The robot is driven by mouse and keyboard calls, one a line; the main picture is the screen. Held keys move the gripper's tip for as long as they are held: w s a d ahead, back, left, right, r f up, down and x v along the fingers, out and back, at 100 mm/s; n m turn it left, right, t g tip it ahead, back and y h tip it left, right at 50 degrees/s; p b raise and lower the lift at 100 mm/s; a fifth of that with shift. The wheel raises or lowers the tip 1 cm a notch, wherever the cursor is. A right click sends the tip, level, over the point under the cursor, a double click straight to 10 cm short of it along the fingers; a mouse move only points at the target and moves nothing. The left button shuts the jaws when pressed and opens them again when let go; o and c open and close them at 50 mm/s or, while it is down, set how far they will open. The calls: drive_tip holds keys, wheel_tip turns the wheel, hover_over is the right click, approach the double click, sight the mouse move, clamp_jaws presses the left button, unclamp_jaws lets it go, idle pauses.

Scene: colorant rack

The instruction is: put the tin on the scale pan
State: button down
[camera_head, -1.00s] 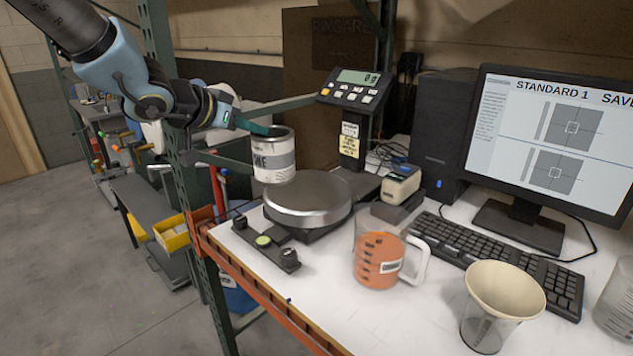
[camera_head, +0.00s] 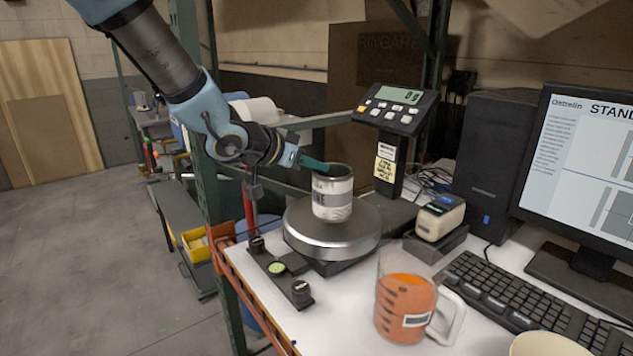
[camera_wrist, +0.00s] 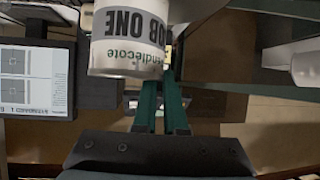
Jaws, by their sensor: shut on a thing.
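The tin (camera_head: 333,200) is a small open-topped can with a white and grey label. It is upright over the middle of the round metal scale pan (camera_head: 300,237). I cannot tell whether its base touches the pan or hangs just above it. My gripper (camera_head: 325,166) reaches in from the left and is shut on the tin near its rim. In the wrist view the tin (camera_wrist: 128,45) shows at the end of the green fingers (camera_wrist: 160,108), its label upside down. The scale display (camera_head: 402,95) appears to read 0 g.
An orange-filled measuring jug (camera_head: 402,305) stands right of the pan, near the front. A small beige-topped device (camera_head: 440,217), keyboard (camera_head: 530,290) and monitor (camera_head: 595,170) are further right. A bar with knobs (camera_head: 278,268) lies front left.

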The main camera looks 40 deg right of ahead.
drive_tip(key=shift+f, duration=1.35)
drive_tip(key=c, duration=1)
unclamp_jaws()
drive_tip(key=shift+f, duration=0.1)
drive_tip(key=shift+a, duration=0.1)
drive_tip(key=p+v, duration=0.1)
drive_tip(key=v, duration=1.1)
drive_tip(key=shift+w, duration=0.15)
